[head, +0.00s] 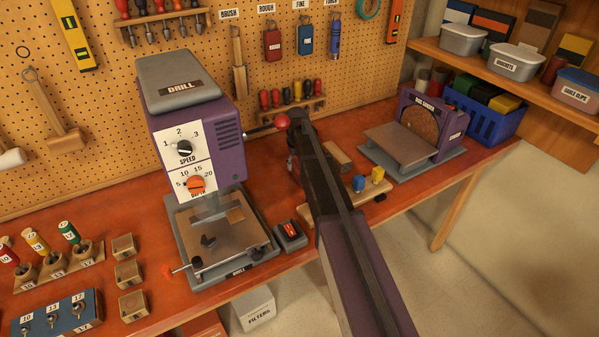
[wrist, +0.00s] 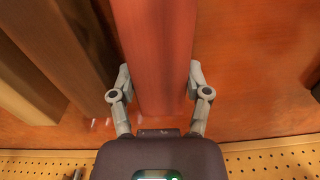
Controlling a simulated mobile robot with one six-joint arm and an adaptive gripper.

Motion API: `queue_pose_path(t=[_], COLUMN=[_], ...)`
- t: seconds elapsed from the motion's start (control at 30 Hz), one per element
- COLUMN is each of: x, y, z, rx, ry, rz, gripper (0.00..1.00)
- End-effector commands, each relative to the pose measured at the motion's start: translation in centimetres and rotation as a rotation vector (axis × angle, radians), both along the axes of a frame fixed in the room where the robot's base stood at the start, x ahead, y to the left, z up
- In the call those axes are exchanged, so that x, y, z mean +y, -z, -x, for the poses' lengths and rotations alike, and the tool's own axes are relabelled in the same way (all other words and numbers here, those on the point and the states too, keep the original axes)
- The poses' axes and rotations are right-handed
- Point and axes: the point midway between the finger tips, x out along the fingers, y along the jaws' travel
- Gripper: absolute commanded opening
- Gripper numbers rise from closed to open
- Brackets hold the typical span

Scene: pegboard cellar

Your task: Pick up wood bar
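A reddish-brown wood bar (wrist: 163,50) runs down the middle of the wrist view, its far end near the pegboard side. My gripper (wrist: 160,72) has one finger on each side of it, with the fingertips close against its two long edges. The fingers stand about the bar's width apart. I cannot tell whether they touch or press it. In the head view my arm reaches over the bench, and its links hide the fingers and most of what lies under them.
A pale wood piece (head: 338,154) lies right of my arm and a drill press (head: 225,130) stands left. A disc sander (head: 415,135), a blue crate (head: 487,120) and a small board with blue and yellow pieces (head: 376,196) are to the right. The pegboard (head: 110,90) closes the back.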

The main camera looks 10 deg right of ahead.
Motion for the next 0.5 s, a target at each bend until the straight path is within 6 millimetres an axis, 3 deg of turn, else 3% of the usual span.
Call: queue_pose_path(t=[0.03,0.07,0.1,0.5], x=[0.01,0.01,0.01,0.03], y=[0.01,0.01,0.0,-0.36], z=[0.0,0.0,0.0,0.0], rx=[0.0,0.0,0.0,0.0], ry=[0.0,0.0,0.0,0.0], rz=[0.0,0.0,0.0,0.0], gripper=[0.15,0.06,0.05,0.05])
